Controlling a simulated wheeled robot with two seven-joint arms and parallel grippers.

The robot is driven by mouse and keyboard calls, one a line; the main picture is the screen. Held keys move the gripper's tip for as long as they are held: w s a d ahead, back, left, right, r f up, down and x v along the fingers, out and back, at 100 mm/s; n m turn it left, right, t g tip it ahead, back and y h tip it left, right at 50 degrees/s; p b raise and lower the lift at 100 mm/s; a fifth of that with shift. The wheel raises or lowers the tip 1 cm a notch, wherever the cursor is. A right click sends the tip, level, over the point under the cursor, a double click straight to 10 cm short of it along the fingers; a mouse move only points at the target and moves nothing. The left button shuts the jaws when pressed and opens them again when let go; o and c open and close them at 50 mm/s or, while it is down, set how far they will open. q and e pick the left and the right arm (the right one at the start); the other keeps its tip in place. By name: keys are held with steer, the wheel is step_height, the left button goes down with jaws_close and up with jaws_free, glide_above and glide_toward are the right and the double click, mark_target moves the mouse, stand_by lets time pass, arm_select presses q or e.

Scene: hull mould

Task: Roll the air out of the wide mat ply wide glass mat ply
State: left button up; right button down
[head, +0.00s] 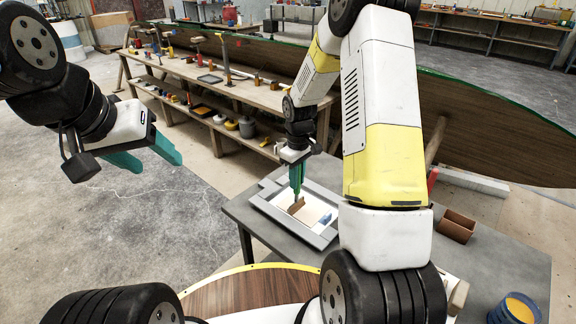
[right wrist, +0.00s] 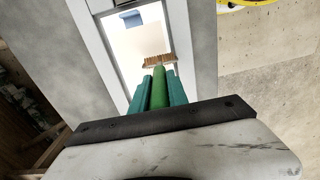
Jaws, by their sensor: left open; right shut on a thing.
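The grey mould frame (head: 268,208) lies on the table, with a white bed inside. A pale cream sheet (head: 313,210), which looks like the wide glass mat ply, lies in the bed; it also shows in the right wrist view (right wrist: 140,42). My right gripper (head: 297,176) is shut on the green handle of a tool (right wrist: 159,88). The tool's brown, ribbed or bristled head (head: 296,206) is at the sheet's near edge; I cannot tell whether it touches. My left gripper (head: 152,156) is open and empty, over the floor left of the table.
A small blue piece (head: 325,219) lies in the bed by the sheet. On the grey table (head: 490,262) stand a brown open box (head: 457,226) and a blue tub (head: 516,308). A wooden shelf bench (head: 240,92) with tools stands behind. The floor at left is clear.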

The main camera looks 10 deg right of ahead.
steer(key=shift+f, duration=0.8)
stand_by(0.5)
steer(key=shift+w+a, duration=1.35)
steer(key=shift+w, duration=0.3)
steer(key=shift+s+d, duration=0.75)
steer(key=shift+s, duration=0.2)
steer(key=shift+s+d, duration=0.75)
steer(key=shift+s, duration=0.2)
steer(key=shift+r, duration=0.1)
steer(key=shift+r, duration=3.45)
